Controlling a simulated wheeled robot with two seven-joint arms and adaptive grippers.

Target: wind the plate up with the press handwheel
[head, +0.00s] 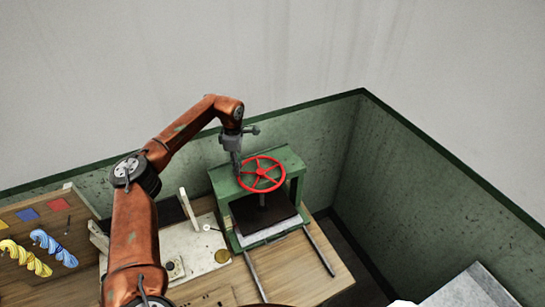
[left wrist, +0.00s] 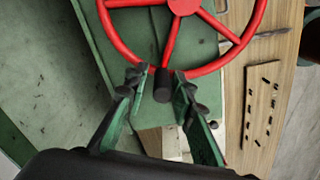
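The red press handwheel (head: 261,174) lies flat on top of the green press frame (head: 222,187). In the left wrist view the wheel (left wrist: 184,6) fills the top, with a black handle knob (left wrist: 163,88) on its near rim. My left gripper (head: 237,172) is at the left side of the wheel. In the left wrist view its two fingers (left wrist: 160,80) stand apart on either side of the knob, with a gap showing; the gripper looks open. The dark plate (head: 265,216) is under the wheel's screw, just above a pale slab or stack (head: 270,234). My right gripper is not in view.
The press stands on a wooden bench (head: 290,272) with two dark rails in front. A pale board (head: 185,245) with small parts lies left of it. Blue and yellow yarn skeins (head: 54,247) lie further left. Green walls close in behind and to the right.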

